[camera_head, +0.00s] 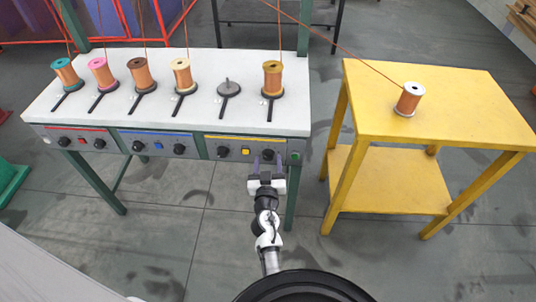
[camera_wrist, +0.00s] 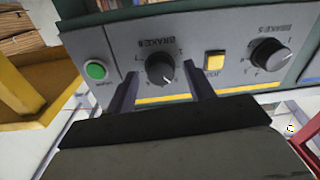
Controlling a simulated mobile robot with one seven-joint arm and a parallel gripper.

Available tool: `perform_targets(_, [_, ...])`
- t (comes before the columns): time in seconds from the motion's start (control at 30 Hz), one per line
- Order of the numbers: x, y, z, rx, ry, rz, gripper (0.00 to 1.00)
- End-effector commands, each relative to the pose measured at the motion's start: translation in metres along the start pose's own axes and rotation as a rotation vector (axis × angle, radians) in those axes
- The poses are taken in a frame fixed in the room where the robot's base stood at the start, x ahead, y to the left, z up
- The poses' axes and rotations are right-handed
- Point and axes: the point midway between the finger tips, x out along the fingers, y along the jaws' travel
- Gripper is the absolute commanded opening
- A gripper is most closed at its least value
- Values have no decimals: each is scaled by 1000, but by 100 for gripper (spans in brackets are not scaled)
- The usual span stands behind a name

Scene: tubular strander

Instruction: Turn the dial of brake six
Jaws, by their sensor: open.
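The brake six dial (camera_wrist: 160,68) is a round black knob with a white pointer line on a grey control panel (camera_wrist: 120,50). It sits at the right end of the panel in the head view (camera_head: 267,154). My gripper (camera_head: 267,164) is open in front of it, its two purple-grey fingers pointing at the panel. In the wrist view my gripper (camera_wrist: 163,82) has one finger to each side of the dial, with gaps between. I cannot tell whether the fingertips are level with the knob in depth.
A yellow button (camera_wrist: 214,62) and another brake dial (camera_wrist: 270,54) lie on one side, a green button (camera_wrist: 95,70) on the other. Spools stand on the white bench top (camera_head: 110,112). A yellow table (camera_head: 440,115) with a copper spool (camera_head: 409,99) stands at the right.

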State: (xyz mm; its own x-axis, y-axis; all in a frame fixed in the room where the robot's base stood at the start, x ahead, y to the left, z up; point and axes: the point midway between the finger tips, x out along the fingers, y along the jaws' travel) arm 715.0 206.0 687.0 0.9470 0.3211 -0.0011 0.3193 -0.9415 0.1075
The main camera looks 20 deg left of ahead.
Motion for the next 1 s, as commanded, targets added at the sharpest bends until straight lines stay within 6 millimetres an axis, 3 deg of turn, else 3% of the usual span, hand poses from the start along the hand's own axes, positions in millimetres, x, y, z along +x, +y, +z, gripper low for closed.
perform_targets(0.43, [-1, 0, 0, -1, 0, 0, 52])
perform_targets(0.77, [-1, 0, 0, 0, 0, 0, 9])
perform_targets(1.0, [-1, 1, 0, -18, 0, 1, 9])
